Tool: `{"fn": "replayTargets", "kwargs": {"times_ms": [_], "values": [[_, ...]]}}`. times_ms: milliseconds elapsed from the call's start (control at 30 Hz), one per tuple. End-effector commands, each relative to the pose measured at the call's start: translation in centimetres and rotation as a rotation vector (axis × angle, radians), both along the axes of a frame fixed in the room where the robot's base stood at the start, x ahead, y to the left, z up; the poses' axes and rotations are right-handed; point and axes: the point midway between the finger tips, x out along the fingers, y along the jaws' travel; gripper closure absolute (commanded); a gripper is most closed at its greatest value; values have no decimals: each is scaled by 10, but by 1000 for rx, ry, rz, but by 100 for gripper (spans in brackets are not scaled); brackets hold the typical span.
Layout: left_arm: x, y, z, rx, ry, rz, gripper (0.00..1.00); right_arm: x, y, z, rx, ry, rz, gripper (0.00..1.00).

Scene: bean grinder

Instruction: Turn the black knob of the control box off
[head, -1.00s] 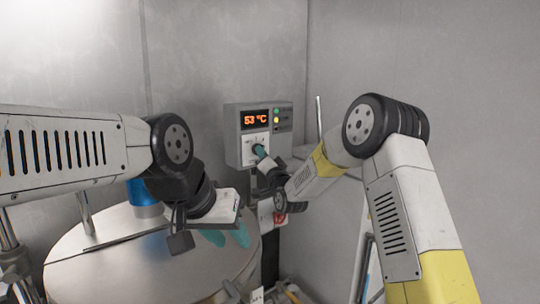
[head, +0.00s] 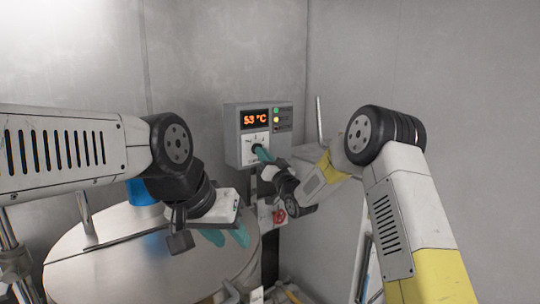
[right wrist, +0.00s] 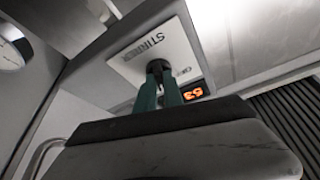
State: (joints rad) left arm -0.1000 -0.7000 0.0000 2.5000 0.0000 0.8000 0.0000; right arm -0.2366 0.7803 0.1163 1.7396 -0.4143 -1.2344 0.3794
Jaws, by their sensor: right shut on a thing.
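The grey control box (head: 240,118) is on the back wall, with a lit display (head: 255,118) reading 53 °C. In the right wrist view, a white plate (right wrist: 145,48) on it is marked STIRRER, and its black knob (right wrist: 158,67) sits between the green fingertips of my right gripper (right wrist: 158,92). My right gripper (head: 262,154) is at the plate in the head view and shut on the knob, which is mostly hidden there. My left gripper (head: 228,236) is above the round metal lid, its two green fingers apart and nothing seen between them.
The large round metal lid (head: 110,262) fills the lower left, with a blue part (head: 140,192) at its back. Coloured lamps (head: 277,120) are on the box's right side. A thin upright rod (head: 319,118) stands right of the box.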

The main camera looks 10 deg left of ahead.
Motion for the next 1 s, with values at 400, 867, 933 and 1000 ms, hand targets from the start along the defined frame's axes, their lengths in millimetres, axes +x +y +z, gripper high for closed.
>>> {"fn": "replayTargets", "kwargs": {"times_ms": [400, 867, 933, 1000], "values": [[0, 0, 0, 0, 0, 0, 63, 3, -4, -1, -281, -283, -2, 100], [0, 0, 0, 0, 0, 0, 63, 6, -6, 0, -580, -581, -1, 100], [0, 0, 0, 0, 0, 0, 63, 6, -6, 0, -618, -620, -1, 100], [0, 0, 0, 0, 0, 0, 63, 6, -6, 1, -652, -656, -1, 100]]}}
